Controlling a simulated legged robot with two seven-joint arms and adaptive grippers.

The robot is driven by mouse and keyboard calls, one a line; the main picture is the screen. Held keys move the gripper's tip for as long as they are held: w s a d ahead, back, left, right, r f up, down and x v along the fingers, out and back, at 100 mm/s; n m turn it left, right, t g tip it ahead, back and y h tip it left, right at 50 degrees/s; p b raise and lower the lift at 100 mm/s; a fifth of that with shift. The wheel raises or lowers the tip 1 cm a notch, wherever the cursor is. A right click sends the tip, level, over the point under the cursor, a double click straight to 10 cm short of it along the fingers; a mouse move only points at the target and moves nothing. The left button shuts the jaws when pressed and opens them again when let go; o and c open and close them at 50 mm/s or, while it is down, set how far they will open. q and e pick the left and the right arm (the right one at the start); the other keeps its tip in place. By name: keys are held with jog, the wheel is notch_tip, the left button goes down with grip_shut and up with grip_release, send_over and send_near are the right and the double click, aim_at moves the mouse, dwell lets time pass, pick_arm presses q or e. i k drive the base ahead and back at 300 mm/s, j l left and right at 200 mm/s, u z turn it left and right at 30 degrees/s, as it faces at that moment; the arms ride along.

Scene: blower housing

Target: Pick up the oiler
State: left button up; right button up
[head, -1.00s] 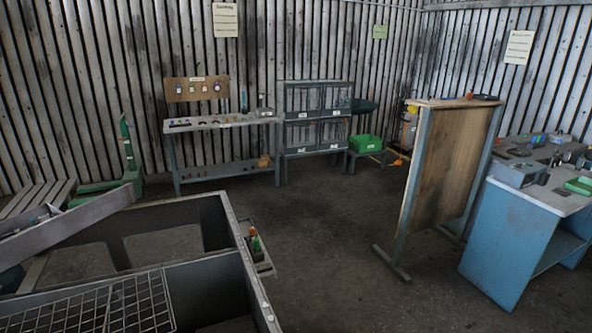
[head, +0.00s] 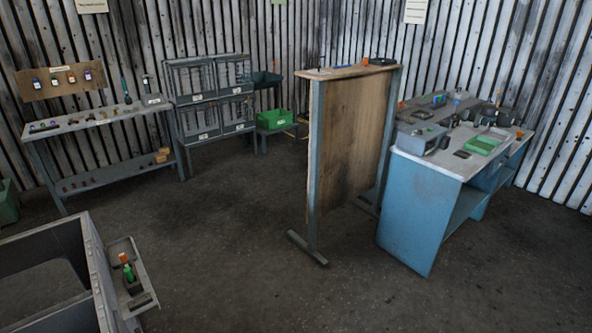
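A small green bottle-like thing with an orange top (head: 128,270) stands in a narrow side tray (head: 142,265) on the grey open-topped housing at the lower left. It may be the oiler, but it is too small to tell for sure. Several small items sit on the blue workbench (head: 415,212) at the right, and I cannot tell whether one of them is an oiler. Neither of my grippers is in view.
A wooden panel on a metal stand (head: 350,140) is in the middle. A long grey bench (head: 100,118) and wire-fronted cabinets (head: 213,97) line the back left. A green bin (head: 276,120) is beside them. The floor between the housing and panel is clear.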

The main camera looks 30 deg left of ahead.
aim_at(123, 258)
jog(key=i+l+u, duration=0.1)
jog(key=i, duration=0.3)
jog(key=i+l+u, duration=0.1)
jog(key=i, duration=0.25)
jog(key=i+j+u, duration=0.1)
jog(key=u, duration=0.3)
jog(key=i+u, duration=0.6)
jog(key=u, duration=0.15)
jog(key=i+l+u, duration=0.1)
jog(key=u, duration=0.25)
jog(key=i+j+u, duration=0.1)
jog(key=i+u, duration=0.7)
jog(key=i+l+u, duration=0.3)
jog(key=i+u, duration=0.15)
jog(key=i, duration=0.1)
